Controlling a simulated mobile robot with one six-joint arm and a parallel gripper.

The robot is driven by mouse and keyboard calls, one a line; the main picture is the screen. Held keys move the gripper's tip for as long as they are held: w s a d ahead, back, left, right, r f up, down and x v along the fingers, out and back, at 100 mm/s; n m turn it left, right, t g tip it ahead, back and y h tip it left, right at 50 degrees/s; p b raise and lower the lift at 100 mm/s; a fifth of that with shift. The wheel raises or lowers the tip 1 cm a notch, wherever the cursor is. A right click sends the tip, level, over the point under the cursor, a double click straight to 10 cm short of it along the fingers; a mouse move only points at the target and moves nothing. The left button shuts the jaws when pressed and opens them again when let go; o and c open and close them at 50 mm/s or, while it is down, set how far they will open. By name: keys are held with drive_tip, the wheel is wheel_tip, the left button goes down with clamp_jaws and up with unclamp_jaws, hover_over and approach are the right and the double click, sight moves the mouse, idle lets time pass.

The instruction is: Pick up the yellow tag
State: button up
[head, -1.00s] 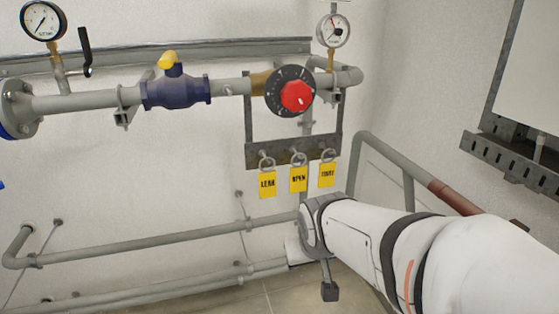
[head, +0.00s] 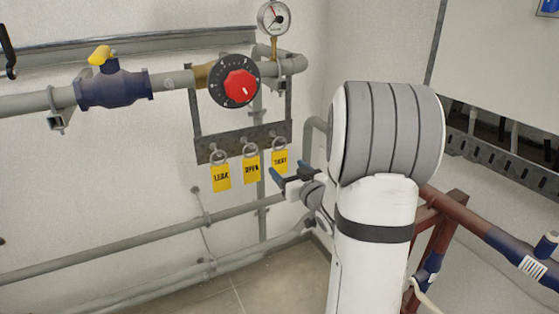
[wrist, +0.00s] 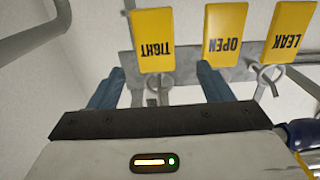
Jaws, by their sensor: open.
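Three yellow tags hang by metal rings from a dark bracket (head: 240,143) on the wall: LEAK (head: 221,178), OPEN (head: 251,170) and TIGHT (head: 280,161). My gripper (head: 291,171) is open and empty, close to the TIGHT tag at its lower right. In the wrist view the tags appear upside down. There the TIGHT tag (wrist: 152,42) lies between the lines of the blue fingers (wrist: 161,70), beyond their tips. The OPEN tag (wrist: 225,36) is by the right finger and the LEAK tag (wrist: 290,32) is farther right. I see no contact.
A round dial with a red knob (head: 240,86) and a gauge (head: 274,17) are above the bracket. A blue valve with a yellow handle (head: 112,88) sits on the pipe at left. Grey pipes (head: 140,240) run below the tags. A red-brown frame (head: 437,230) stands at right.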

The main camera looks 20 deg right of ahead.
sight(280, 159)
drive_tip(key=w+p, duration=0.1)
drive_tip(key=w, duration=0.6)
drive_tip(key=shift+d+f+p, duration=0.15)
drive_tip(key=shift+p, duration=0.2)
drive_tip(key=shift+c, duration=0.2)
drive_tip(key=c, duration=1)
